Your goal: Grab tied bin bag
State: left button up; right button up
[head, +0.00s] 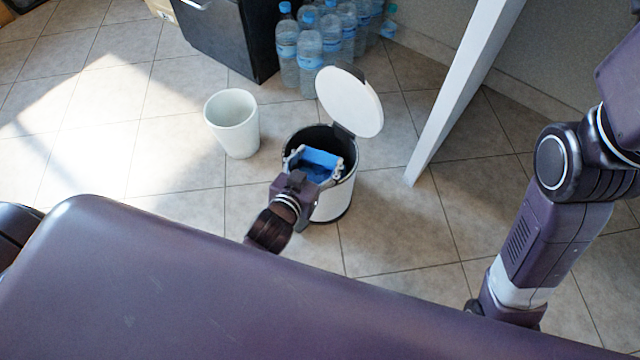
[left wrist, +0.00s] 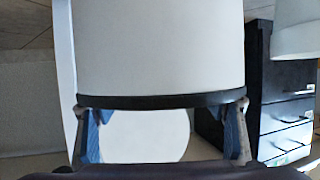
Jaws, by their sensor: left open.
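A white pedal bin (head: 333,202) with a dark rim stands on the floor, its round white lid (head: 349,101) raised. My left gripper (head: 319,163) is open over the bin's mouth, with its fingers spread. Blue surfaces show between the fingers; I cannot tell whether they are a bag in the bin or the gripper's blue pads. In the left wrist view, the picture is upside down: the bin body (left wrist: 160,45) and rim appear beyond the open fingers (left wrist: 163,130). No tied bag is clearly visible. My right gripper is out of view.
A white bucket (head: 232,125) stands left of the bin. Behind are a black drawer cabinet (head: 222,40) and several water bottles (head: 310,50). A white upright panel (head: 462,90) stands to the right.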

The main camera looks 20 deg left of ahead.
pick_arm(q)
jog(key=shift+w+f, duration=0.55)
jog(key=shift+f, duration=0.3)
jog(key=c, duration=1.7)
jog(key=shift+c, duration=0.6)
jog(key=shift+r, duration=0.1)
